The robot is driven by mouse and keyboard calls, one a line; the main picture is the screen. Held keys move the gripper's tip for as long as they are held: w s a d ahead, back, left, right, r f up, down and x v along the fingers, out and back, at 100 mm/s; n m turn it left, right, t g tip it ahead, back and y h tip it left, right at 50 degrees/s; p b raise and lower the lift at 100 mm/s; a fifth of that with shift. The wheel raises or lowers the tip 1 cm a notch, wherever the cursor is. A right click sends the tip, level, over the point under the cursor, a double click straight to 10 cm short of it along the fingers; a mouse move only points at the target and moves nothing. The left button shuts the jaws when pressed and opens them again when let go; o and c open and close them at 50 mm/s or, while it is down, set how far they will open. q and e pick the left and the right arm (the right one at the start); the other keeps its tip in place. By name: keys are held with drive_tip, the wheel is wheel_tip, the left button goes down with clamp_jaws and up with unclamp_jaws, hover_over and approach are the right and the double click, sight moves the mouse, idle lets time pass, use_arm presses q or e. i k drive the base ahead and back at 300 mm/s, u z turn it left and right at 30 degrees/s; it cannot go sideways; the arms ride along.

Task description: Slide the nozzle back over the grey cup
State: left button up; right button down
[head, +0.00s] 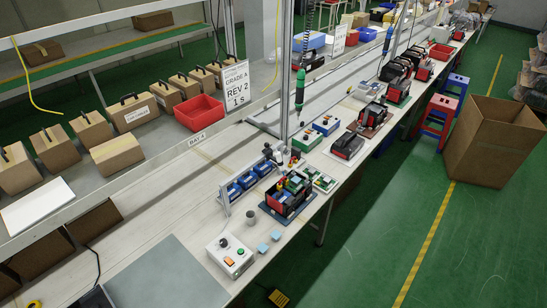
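A small grey cup (251,218) stands on the light bench, left of the tray of parts and behind the white control box. A metal frame (224,190) stands beside it. A small dark head with a red part (268,152) sits at the far end of this frame, over the blue bins; it may be the nozzle, but it is too small to be sure. It is well apart from the cup, farther back along the bench. Neither of my grippers is in view.
The white control box (230,256) with buttons and two small light-blue blocks (269,242) stand near the cup. Blue bins (247,180) and a dark tray (290,212) with red and green parts lie beyond. A grey mat (165,278) is clear.

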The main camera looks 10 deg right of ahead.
sight(268, 152)
drive_tip(key=k, duration=0.5)
drive_tip(key=z, duration=1.75)
drive_tip(key=i, duration=1)
drive_tip(key=u, duration=2.25)
